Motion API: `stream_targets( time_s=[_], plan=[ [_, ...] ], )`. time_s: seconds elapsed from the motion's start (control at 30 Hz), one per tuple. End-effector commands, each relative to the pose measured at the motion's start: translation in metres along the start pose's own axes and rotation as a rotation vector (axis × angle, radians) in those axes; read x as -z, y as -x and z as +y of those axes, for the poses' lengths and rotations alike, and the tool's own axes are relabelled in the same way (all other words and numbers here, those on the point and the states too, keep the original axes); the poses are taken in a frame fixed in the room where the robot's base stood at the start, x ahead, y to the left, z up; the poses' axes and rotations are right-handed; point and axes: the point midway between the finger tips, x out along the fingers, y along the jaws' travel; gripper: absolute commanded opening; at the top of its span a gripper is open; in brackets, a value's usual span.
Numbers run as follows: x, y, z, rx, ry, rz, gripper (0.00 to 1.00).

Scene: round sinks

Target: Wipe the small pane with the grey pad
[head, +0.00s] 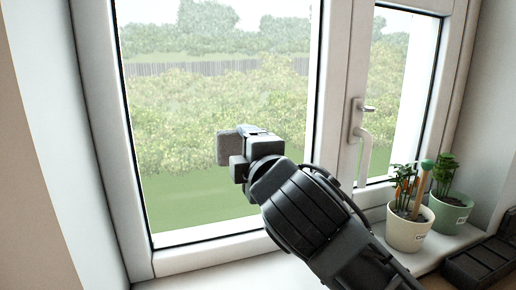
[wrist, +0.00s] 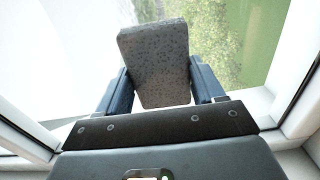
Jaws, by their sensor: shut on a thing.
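The grey pad (head: 231,147) is held in my gripper (head: 243,147), in front of the left pane in the head view. In the wrist view the speckled grey pad (wrist: 156,62) sits between the two fingers of my gripper (wrist: 160,88), which touch its sides. The window has two panes: a larger left pane (head: 220,95) and a narrower, small right pane (head: 408,70). The pad is over the left pane in the picture; I cannot tell whether it touches the glass. The small pane is to the right, behind the frame post with the handle, with nothing against it.
A cream pot (head: 408,232) and a green pot (head: 447,215) with plants stand on the sill at the right. A dark tray (head: 482,262) lies at the lower right. A side wall (head: 55,130) closes the left.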

Motion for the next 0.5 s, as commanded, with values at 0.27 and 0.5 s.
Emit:
stream_targets(
  time_s=[0.27,0.5],
  plan=[
    [0.015,0.001,0.0,0.0,0.0,-0.002,0.43],
    [0.028,0.0,0.0,0.0,0.0,0.0,0.43]
  ],
)
